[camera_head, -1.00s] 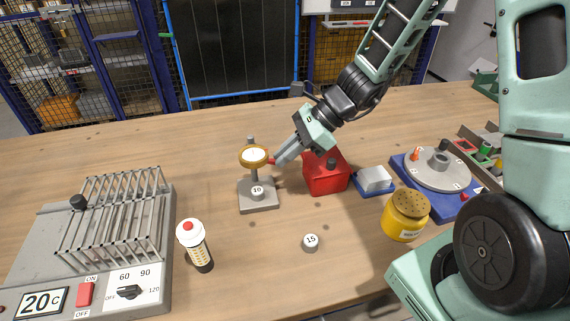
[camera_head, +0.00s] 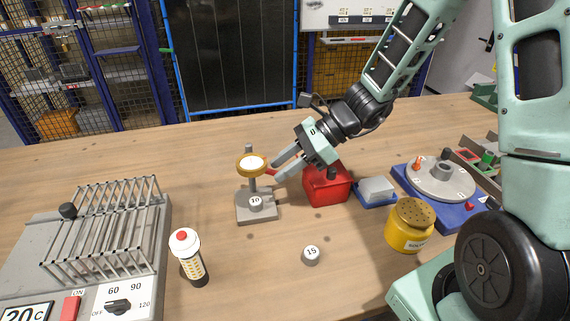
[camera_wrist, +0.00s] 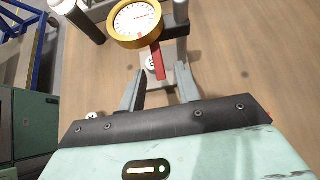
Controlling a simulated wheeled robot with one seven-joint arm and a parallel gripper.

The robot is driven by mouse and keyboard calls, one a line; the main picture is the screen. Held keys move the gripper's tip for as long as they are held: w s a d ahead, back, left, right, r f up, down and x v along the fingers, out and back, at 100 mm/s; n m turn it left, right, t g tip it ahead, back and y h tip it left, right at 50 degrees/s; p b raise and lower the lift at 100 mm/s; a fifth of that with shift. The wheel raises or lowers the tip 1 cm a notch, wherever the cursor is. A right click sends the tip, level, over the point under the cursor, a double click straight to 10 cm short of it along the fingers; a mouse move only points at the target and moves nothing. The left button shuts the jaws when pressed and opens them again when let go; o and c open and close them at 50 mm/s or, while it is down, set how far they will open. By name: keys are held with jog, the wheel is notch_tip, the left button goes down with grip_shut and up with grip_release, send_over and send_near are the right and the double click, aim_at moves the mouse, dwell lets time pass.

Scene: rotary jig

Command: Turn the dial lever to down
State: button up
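The gold-rimmed dial (camera_head: 252,163) with a white face stands on a grey post and base. Its red lever (camera_head: 271,171) sticks out to the right and slightly down in the head view. In the wrist view the dial (camera_wrist: 137,20) is at the top, and the red lever (camera_wrist: 158,62) reaches down toward the fingers. My gripper (camera_head: 277,167) is right of the dial with its fingers spread. In the wrist view my gripper (camera_wrist: 159,85) is open, with the lever's end between the fingers and a gap showing on each side.
A weight marked 10 (camera_head: 255,203) sits on the stand's base, and one marked 15 (camera_head: 311,255) on the table. A red box (camera_head: 326,188) is behind and below my wrist. A yellow jar (camera_head: 409,228) and rotary plate (camera_head: 440,178) stand right; a white-capped bottle (camera_head: 188,260) and rack (camera_head: 95,235) left.

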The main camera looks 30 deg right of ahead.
jog(key=shift+d, duration=0.1)
jog(key=p+v, duration=0.1)
jog(key=v, duration=1.6)
jog(key=shift+s+r, duration=0.1)
jog(key=shift+r, duration=0.05)
jog(key=s+a+f+n+g+h, duration=0.1)
jog(key=s+a+f+n+h, duration=0.1)
jog(key=s+a+n+h, duration=0.3)
jog(key=s+a+f+n+g+h, duration=0.1)
jog(key=s+a+n+h, duration=0.3)
jog(key=s+a+n, duration=0.9)
jog(key=a+f+n, duration=0.1)
jog(key=a+n, duration=0.2)
jog(key=n, duration=0.7)
jog(key=shift+s+a+f+h, duration=0.2)
jog(key=shift+a+f+h, duration=0.1)
jog(key=shift+h, duration=0.1)
